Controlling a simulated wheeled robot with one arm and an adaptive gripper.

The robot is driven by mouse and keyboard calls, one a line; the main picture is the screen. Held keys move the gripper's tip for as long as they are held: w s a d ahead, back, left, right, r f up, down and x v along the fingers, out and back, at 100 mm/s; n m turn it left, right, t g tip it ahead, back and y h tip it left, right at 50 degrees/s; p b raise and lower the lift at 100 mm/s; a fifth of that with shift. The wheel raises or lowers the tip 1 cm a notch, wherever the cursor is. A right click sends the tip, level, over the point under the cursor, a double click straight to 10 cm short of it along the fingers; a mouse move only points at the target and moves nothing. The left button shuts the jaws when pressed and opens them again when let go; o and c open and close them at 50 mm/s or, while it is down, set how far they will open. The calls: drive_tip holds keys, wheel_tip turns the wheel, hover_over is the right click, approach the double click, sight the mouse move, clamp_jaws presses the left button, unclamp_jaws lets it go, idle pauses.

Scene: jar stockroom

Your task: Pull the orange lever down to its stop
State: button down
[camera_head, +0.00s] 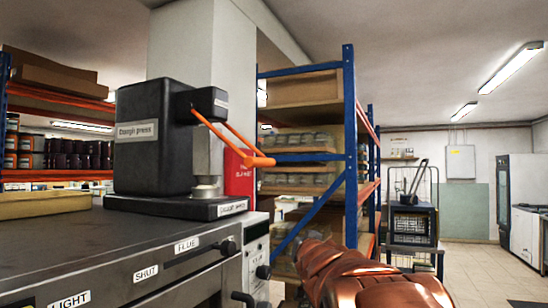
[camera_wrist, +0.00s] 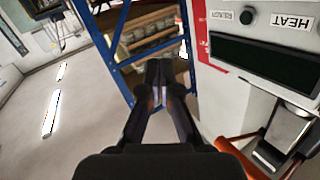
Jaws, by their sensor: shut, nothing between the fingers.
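The orange lever (camera_head: 228,143) is a two-armed fork on the black dough press (camera_head: 150,140). It slopes down to the right from the press head and ends in a crossbar grip. In the wrist view, which looks inverted, the lever (camera_wrist: 240,158) shows at lower right, close to my gripper's dark body. My gripper (camera_wrist: 158,68) is shut and empty, its fingertips pointing away from the lever toward the blue shelving. I see no contact between fingers and lever. In the head view only my copper arm shows at lower right; the fingers cannot be made out.
The press stands on a steel oven (camera_head: 120,245) with labelled knobs; its HEAT panel (camera_wrist: 265,58) is right of my fingers. A blue-framed shelf (camera_head: 350,150) stands behind, beside a white pillar (camera_head: 200,55) and a red sign (camera_head: 239,175). Open floor (camera_head: 480,270) lies right.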

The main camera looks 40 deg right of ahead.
wheel_tip(320, 180, up, 21)
drive_tip(key=d+n+t+y+p, duration=0.3)
drive_tip(key=n+t+y+p, duration=0.15)
drive_tip(key=t, duration=0.35)
drive_tip(key=s+a+r+n+g+y+p, duration=0.25)
drive_tip(key=s+a+n+g+y, duration=0.2)
drive_tip(key=s+n+y, duration=0.8)
drive_tip(key=w+a+f+m+y+p, duration=0.1)
drive_tip(key=w+a+p, duration=0.3)
drive_tip(key=w, duration=0.9)
drive_tip(key=shift+w+a+f+m+y, duration=0.2)
drive_tip(key=shift+w+a+m+y, duration=0.15)
drive_tip(key=shift+a+m+y, duration=0.55)
drive_tip(key=shift+a, duration=0.15)
